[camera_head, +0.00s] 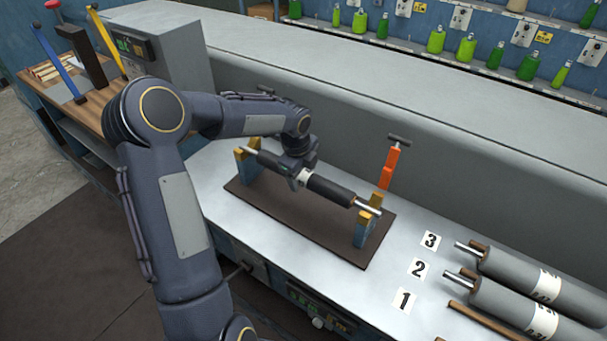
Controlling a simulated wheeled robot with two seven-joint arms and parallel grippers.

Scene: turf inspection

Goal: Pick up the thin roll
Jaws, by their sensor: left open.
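A thin dark roll (330,190) with silver shaft ends lies across two yellow and blue supports on a brown base plate (310,232). My left arm comes in from the left and reaches over the supports. My left gripper (299,179) points down at the middle of the roll and is open. The wrist and gripper hide part of the roll there, and I cannot tell whether the fingers touch it. My right gripper is not in view.
Thick grey rolls (558,294) lie at the lower right beside number cards 3 (431,240), 2 (419,268) and 1 (404,301). An orange-handled tool (389,168) stands behind the supports. A long grey raised casing (440,185) closes off the back.

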